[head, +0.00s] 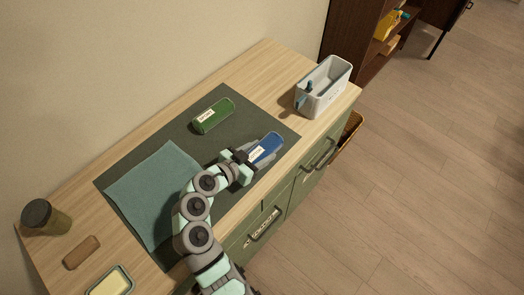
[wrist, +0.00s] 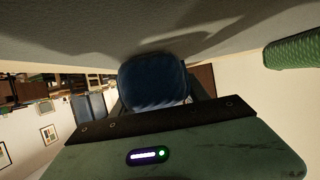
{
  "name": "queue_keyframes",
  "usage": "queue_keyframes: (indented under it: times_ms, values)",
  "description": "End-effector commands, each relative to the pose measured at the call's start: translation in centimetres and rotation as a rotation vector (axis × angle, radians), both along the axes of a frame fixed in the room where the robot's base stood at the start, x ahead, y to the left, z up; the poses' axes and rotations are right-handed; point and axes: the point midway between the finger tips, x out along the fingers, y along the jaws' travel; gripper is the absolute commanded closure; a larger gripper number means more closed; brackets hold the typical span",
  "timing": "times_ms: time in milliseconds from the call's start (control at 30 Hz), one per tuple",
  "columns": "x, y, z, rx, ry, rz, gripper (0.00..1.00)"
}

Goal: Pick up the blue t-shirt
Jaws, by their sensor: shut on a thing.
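The blue t-shirt (head: 265,148) is rolled up with a white label and is over the right part of the dark mat (head: 240,97) in the head view. My gripper (head: 255,155) is shut on it, with fingers along its sides. In the wrist view the end of the blue roll (wrist: 153,80) sits between the dark fingers of my gripper (wrist: 153,98). I cannot tell whether the roll touches the mat or is slightly above it.
A rolled green cloth (head: 213,115) lies behind, also in the wrist view (wrist: 292,50). A teal cloth (head: 150,185) lies flat at left. A grey bin (head: 325,88) stands at right. A jar (head: 45,217), brown block (head: 81,252) and yellow-filled dish (head: 111,282) are at far left.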

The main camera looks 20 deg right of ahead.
Motion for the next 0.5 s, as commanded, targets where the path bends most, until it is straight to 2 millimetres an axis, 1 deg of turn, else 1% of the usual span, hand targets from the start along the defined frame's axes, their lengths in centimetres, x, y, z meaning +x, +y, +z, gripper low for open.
queue_keyframes:
  times_ms: [33, 67, 300, 500]
  values:
    - [0.00, -0.01, 0.02, 0.000, 0.000, 0.000, 0.73]
    - [0.00, 0.00, 0.02, 0.000, 0.000, 0.000, 0.75]
    - [0.00, 0.00, 0.03, 0.000, 0.000, 0.000, 0.95]
    - [0.01, -0.02, 0.07, -0.001, 0.000, 0.000, 0.95]
